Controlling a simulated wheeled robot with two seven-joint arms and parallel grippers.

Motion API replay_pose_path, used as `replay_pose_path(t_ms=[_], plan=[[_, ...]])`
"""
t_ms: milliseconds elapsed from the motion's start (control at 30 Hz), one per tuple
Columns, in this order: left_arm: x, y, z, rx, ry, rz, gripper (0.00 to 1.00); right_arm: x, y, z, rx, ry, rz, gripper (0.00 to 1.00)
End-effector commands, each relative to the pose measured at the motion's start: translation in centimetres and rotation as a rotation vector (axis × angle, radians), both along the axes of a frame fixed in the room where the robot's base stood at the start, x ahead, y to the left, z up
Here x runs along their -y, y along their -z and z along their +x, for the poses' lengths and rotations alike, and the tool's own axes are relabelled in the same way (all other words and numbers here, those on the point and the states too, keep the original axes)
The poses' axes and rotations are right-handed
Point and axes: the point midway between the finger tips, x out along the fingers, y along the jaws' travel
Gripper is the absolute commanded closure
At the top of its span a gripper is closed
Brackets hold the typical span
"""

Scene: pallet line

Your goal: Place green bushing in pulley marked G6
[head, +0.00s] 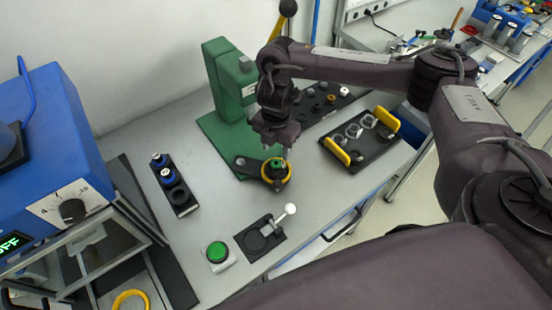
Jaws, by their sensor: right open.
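A yellow-rimmed pulley (281,183) sits on a dark fixture at the foot of the green press. A green bushing (277,162) shows at the middle of the pulley; how deep it sits cannot be told. No G6 mark can be read. My right gripper (283,149) points down just above the pulley and bushing, with its fingers open. Whether the fingertips touch the bushing is unclear. My left gripper is not in view.
The green press (226,78) stands close behind my right gripper. A black tray (376,153) with yellow handles holds clear or silvery rings to the right. A black rack (183,210) with blue-topped parts stands left. A green button (217,252) and lever fixture (277,238) are in front.

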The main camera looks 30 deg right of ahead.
Motion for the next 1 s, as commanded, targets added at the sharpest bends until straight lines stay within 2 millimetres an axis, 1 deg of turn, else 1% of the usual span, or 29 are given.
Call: replay_pose_path(t_ms=[33,67,100,200,300,500,1000], plan=[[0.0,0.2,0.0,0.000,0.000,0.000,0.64,0.0,-1.3,0.2,0.005,-0.004,-0.001,0.52],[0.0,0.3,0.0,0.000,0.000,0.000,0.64,0.0,-1.9,0.1,0.005,-0.002,-0.001,0.52],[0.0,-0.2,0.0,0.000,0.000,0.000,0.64,0.0,-2.9,0.1,0.005,-0.003,-0.001,0.52],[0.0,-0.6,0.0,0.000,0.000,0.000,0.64,0.0,-4.4,0.1,0.004,-0.001,-0.002,0.52],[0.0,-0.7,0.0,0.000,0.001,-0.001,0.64,0.0,-5.5,0.1,0.003,-0.002,-0.001,0.52],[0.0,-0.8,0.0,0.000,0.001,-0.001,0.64,0.0,-6.3,0.0,-0.001,0.000,-0.001,0.52],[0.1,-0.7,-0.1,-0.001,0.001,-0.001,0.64,0.0,-6.3,0.0,-0.002,-0.001,0.000,0.52]])
